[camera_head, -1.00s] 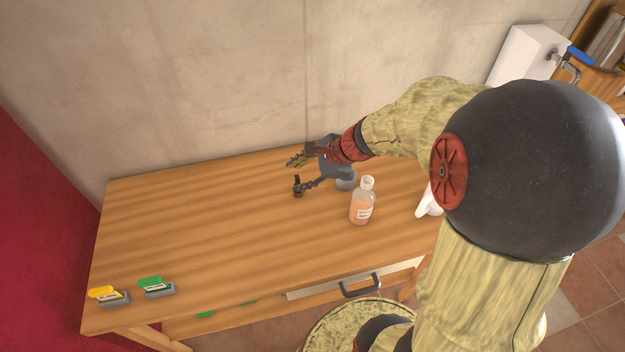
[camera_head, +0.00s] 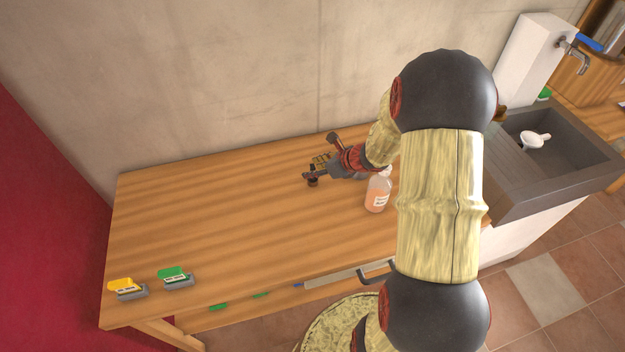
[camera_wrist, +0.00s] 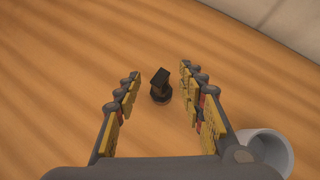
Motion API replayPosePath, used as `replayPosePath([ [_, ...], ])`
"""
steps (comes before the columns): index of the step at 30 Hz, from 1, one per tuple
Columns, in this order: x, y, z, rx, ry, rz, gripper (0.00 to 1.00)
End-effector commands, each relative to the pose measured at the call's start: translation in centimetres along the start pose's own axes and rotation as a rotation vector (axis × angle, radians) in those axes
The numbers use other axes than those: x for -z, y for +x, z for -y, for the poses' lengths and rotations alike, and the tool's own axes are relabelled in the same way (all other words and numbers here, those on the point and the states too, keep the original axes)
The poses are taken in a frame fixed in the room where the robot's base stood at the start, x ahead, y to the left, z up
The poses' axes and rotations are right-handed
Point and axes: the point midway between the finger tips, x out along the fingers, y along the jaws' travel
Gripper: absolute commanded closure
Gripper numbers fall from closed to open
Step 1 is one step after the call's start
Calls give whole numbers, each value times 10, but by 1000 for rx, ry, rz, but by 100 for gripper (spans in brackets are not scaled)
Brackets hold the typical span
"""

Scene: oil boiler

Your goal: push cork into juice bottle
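A small dark stopper with a black top, likely the cork (camera_wrist: 161,86), stands on the wooden table in the wrist view. It lies between the two spread fingers of my gripper (camera_wrist: 160,72), with gaps on both sides. In the head view my gripper (camera_head: 316,169) is low over the table toward the wall, and the dark stopper (camera_head: 312,182) shows at its fingertips. The juice bottle (camera_head: 377,196), clear with orange juice and a white label, stands upright to the right of the gripper.
A yellow clip-like item (camera_head: 126,287) and a green one (camera_head: 175,276) lie at the table's front left. A grey sink (camera_head: 510,180) with a white utensil (camera_head: 533,140) is at right. A pale grey round piece (camera_wrist: 268,152) shows at the wrist view's lower right.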

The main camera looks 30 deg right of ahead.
Motion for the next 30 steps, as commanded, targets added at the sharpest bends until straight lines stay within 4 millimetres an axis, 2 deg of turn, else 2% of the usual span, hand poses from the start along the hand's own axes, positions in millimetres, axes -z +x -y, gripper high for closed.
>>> replayPosePath([
  [1,2,9,0,-2,-1,0,60],
  [3,1,14,0,-1,-1,0,60],
  [10,-1,14,0,0,-1,1,61],
  [30,0,13,0,0,-1,0,99],
])
